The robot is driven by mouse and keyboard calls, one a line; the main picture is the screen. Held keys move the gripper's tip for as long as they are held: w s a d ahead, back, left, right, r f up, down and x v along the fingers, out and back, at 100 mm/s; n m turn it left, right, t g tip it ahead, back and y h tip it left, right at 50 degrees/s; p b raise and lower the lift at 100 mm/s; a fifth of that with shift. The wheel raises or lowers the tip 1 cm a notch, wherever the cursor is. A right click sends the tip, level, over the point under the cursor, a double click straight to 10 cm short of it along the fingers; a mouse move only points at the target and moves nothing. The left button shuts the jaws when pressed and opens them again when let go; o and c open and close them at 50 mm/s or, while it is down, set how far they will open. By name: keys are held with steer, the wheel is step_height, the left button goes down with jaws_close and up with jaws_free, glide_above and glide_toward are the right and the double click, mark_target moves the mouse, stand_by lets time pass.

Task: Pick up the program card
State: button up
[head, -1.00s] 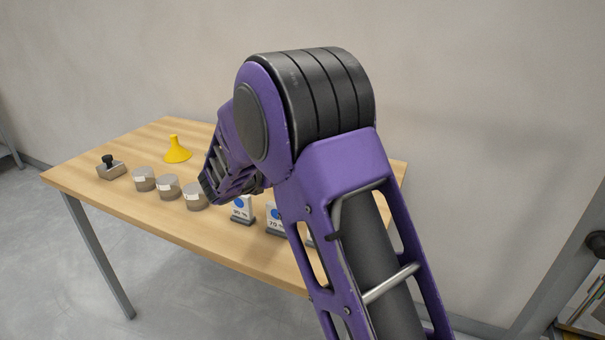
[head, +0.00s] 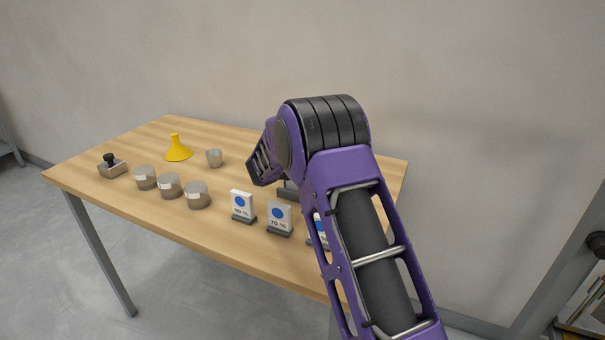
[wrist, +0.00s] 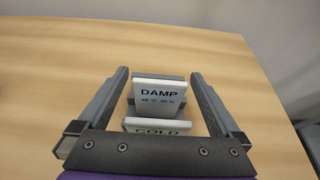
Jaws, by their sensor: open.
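A white card printed DAMP (wrist: 159,92) stands upright in a grey holder in the wrist view. A second white card printed COLD (wrist: 157,125) is nearer the camera, with its lower part hidden by my gripper's body. My gripper (wrist: 160,74) is open and empty, with one finger left and one right of the cards and gaps between. In the head view my arm hides the gripper and these cards; a grey block (head: 288,190) shows partly beside the arm. I cannot tell which card is the program card.
Cards with blue discs stand on the table front: one (head: 241,205), another (head: 279,217), and a third (head: 320,230) partly behind my arm.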

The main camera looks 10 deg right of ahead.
steer(key=shift+c, duration=0.3)
steer(key=c, duration=1.2)
